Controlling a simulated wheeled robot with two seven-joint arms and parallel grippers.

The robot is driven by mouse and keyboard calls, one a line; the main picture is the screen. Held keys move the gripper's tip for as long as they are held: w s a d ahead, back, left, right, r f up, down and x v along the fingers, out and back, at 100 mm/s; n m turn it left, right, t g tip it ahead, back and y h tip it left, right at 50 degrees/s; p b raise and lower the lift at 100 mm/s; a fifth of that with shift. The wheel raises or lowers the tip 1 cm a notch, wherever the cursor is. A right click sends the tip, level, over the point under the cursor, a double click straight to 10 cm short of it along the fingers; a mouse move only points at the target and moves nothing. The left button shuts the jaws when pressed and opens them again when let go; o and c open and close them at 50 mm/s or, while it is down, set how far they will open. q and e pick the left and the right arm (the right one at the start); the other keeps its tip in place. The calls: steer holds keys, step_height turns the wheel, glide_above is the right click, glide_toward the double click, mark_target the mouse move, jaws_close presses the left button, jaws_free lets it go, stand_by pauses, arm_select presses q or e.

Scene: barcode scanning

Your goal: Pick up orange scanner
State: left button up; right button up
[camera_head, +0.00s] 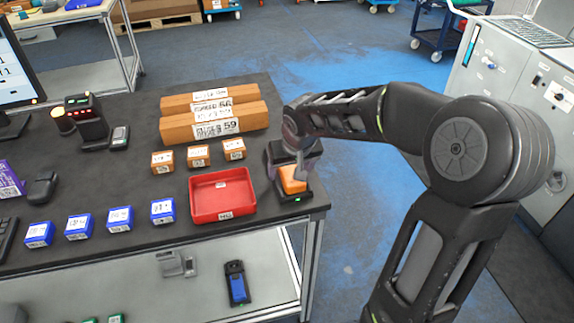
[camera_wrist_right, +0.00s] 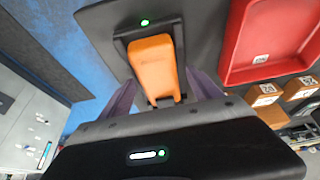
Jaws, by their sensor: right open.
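The orange scanner (camera_head: 292,180) stands in a black cradle (camera_head: 301,197) with a green light, at the right end of the dark table. In the right wrist view the orange scanner (camera_wrist_right: 156,66) lies ahead of the gripper, its near end between the two purple fingers. My right gripper (camera_head: 296,165) is at the scanner from behind and above. In the wrist view the right gripper (camera_wrist_right: 162,92) is open, one finger on each side of the scanner. I cannot tell whether the fingers touch it. My left gripper is not in view.
A red tray (camera_head: 222,213) sits just left of the cradle. Several small orange and blue boxes, two long brown boxes (camera_head: 214,121) and a black device (camera_head: 88,125) stand on the table. The table's right edge is close to the cradle. A shelf (camera_head: 150,289) below holds a blue-screened device (camera_head: 237,284).

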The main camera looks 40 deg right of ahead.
jaws_close()
stand_by(0.8)
